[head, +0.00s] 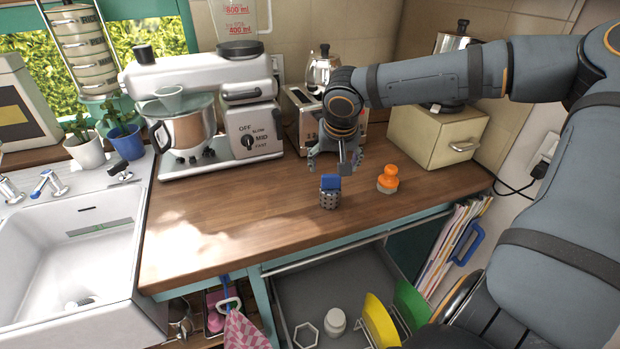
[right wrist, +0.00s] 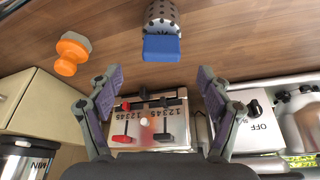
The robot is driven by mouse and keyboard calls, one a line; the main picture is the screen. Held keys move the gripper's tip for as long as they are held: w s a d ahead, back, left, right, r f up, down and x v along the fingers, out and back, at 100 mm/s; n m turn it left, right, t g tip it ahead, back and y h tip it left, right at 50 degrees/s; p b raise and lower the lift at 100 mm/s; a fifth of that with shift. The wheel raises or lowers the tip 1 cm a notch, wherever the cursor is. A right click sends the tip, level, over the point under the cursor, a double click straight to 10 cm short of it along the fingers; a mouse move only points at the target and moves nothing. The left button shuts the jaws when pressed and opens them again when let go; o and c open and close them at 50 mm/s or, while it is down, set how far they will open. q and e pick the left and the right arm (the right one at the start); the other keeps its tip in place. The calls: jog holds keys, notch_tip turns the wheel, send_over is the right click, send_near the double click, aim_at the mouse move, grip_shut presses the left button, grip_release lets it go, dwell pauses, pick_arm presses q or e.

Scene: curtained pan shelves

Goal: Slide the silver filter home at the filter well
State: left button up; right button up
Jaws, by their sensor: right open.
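The silver filter (head: 330,201) is a short perforated metal cylinder with a blue block-shaped grip (head: 330,182) on top. It stands upright on the wooden counter near the front edge. In the right wrist view the filter (right wrist: 163,14) is at the top centre, with its blue grip toward me. My right gripper (head: 334,163) is just behind and above it, open and empty. In the right wrist view both fingers of the right gripper (right wrist: 158,78) are spread, apart from the filter. My left gripper is out of view. I cannot pick out the filter well.
An orange-topped knob (head: 388,179) stands right of the filter. A mixer (head: 205,105), toaster (head: 300,120) and cream box (head: 435,135) line the back. The sink (head: 75,245) is left. An open drawer (head: 300,290) below holds plates and a white jar. The left counter is clear.

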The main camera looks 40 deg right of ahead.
aim_at(334, 175)
jog(key=shift+s+r, duration=0.1)
jog(key=shift+s, duration=0.05)
jog(key=f, duration=0.3)
jog(key=shift+d, duration=0.35)
jog(key=shift+w+d+f, duration=0.2)
jog(key=shift+w+f, duration=0.4)
jog(key=shift+f, duration=0.3)
jog(key=shift+w+f, duration=0.1)
jog(key=shift+f, duration=0.65)
jog(key=x, duration=0.3)
jog(key=shift+w+f, duration=0.3)
jog(key=shift+w, duration=0.05)
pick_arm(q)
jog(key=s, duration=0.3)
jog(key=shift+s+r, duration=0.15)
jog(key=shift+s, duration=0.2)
pick_arm(e)
jog(key=shift+s, duration=0.1)
jog(key=shift+r, duration=0.1)
jog(key=shift+c, duration=0.3)
